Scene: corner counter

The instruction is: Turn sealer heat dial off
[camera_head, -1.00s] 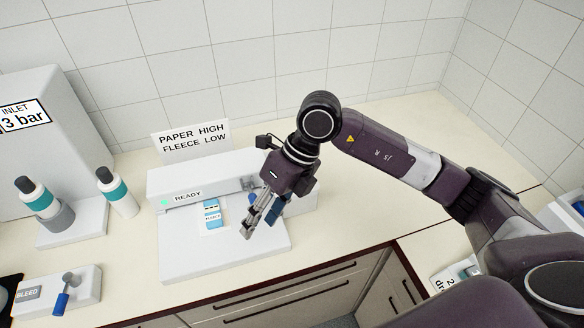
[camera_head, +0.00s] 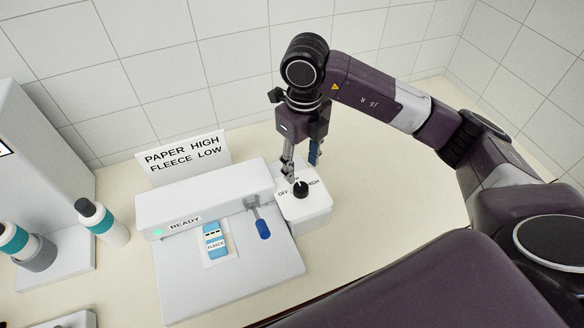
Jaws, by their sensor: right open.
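The sealer (camera_head: 207,197) is a white machine with a green light and a READY label. The heat dial (camera_head: 300,190) is a black knob on a small white box (camera_head: 305,210) at the sealer's right side. OFF is printed left of the knob and HIGH right of it; a label behind it is mostly hidden. The knob's white mark appears to point up in the picture, between OFF and HIGH. My right gripper (camera_head: 300,168) is open and points down just behind the knob, fingers near it; I cannot tell whether they touch. My left gripper is not in view.
A blue-handled lever (camera_head: 263,228) sits on the sealer's right, near the dial box. A FLEECE pouch (camera_head: 215,241) lies on the sealer. A sign (camera_head: 182,158) reading PAPER HIGH, FLEECE LOW stands behind. Bottles (camera_head: 101,220) stand at left. The counter right of the dial box is clear.

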